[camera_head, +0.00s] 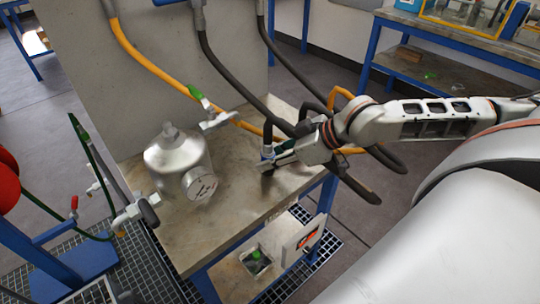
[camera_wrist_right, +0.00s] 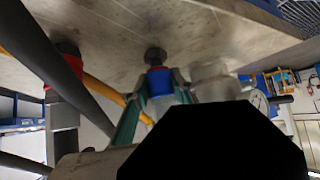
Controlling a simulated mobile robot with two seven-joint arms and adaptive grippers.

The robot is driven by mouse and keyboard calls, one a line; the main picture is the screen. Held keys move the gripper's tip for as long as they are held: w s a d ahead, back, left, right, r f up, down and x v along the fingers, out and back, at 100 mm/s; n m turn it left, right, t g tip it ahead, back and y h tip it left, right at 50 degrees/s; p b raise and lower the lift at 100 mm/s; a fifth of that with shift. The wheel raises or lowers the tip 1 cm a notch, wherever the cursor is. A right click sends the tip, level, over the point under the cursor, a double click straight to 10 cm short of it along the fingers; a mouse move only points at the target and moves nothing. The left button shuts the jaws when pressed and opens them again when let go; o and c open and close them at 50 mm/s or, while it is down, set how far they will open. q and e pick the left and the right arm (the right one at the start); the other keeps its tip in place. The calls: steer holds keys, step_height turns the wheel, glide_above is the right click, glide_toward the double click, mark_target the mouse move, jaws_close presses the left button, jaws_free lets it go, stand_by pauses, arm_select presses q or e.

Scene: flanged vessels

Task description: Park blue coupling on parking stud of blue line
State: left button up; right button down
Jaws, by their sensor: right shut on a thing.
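My right gripper (camera_head: 276,156) reaches in from the right over the metal-topped bench and is shut on the blue-banded coupling (camera_head: 267,151). In the right wrist view the coupling's blue band (camera_wrist_right: 160,83) shows between the green finger pads. A dark knob-like end (camera_wrist_right: 155,56) lies just beyond the band, close to the bench surface; I cannot tell whether it is the parking stud or part of the coupling. A dark hose runs from the coupling in the head view. My left gripper is not in view.
A silver flanged vessel (camera_head: 178,163) stands on the bench (camera_head: 232,205) left of the gripper. A green-handled valve (camera_head: 207,108) is behind it. Dark and orange hoses hang from the grey panel (camera_head: 160,60) and pass close to my right arm. The bench front is clear.

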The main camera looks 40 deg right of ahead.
steer(key=shift+f, duration=0.25)
steer(key=shift+f, duration=0.35)
steer(key=shift+f, duration=0.15)
steer(key=c, duration=1.6)
jaws_free()
